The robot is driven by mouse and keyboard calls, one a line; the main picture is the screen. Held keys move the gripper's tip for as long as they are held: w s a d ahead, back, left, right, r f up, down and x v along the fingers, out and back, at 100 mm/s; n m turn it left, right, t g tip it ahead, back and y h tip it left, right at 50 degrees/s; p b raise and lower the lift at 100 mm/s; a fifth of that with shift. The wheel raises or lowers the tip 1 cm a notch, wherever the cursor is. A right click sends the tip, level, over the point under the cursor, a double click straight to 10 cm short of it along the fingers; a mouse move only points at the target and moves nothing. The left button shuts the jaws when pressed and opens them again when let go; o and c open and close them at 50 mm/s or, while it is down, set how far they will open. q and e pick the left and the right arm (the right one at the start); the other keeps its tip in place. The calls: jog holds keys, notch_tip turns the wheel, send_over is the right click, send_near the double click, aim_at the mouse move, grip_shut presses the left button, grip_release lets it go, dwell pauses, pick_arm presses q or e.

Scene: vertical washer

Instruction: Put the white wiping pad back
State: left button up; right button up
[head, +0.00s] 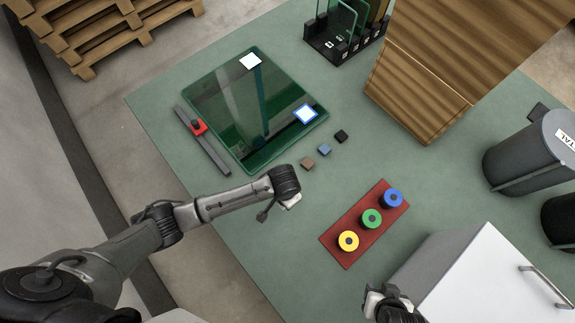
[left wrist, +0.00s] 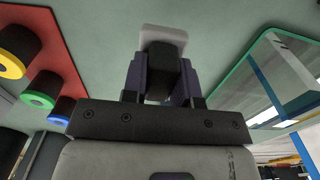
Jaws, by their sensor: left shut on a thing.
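The white wiping pad (left wrist: 163,36) shows in the left wrist view as a white slab on a dark block. My left gripper (left wrist: 160,80) is shut on that dark block, with a finger on each side. In the head view my left gripper (head: 290,202) is above the green table, below the glass plate (head: 225,125), and only a bit of white shows at its tip. My right gripper (head: 388,300) is at the bottom edge of the head view, partly cut off, and its fingers are not clear.
Brown, blue and black small blocks (head: 324,149) stand beside the plate. A red board (head: 333,242) carries yellow, green and blue ringed pieces. A squeegee-like bar (head: 215,156) lies left of the plate. A white box (head: 480,285) and wooden box (head: 420,95) stand right.

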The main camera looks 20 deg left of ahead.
pick_arm(q)
jog(key=w+f+b, duration=0.1)
jog(key=w, duration=0.1)
jog(key=w+a+f, duration=0.1)
jog(key=w, duration=0.1)
jog(key=w+a+f+b, duration=0.1)
jog(key=w+f, duration=0.1)
jog(key=shift+a+b, duration=0.15)
jog(key=shift+b, duration=0.2)
jog(key=shift+w+a+f, duration=0.2)
jog(key=shift+w+f, duration=0.05)
jog(key=shift+w, duration=0.25)
notch_tip(320, 180, down, 4)
jog(key=b, duration=0.3)
jog(key=shift+f, duration=0.1)
jog(key=o, duration=0.9)
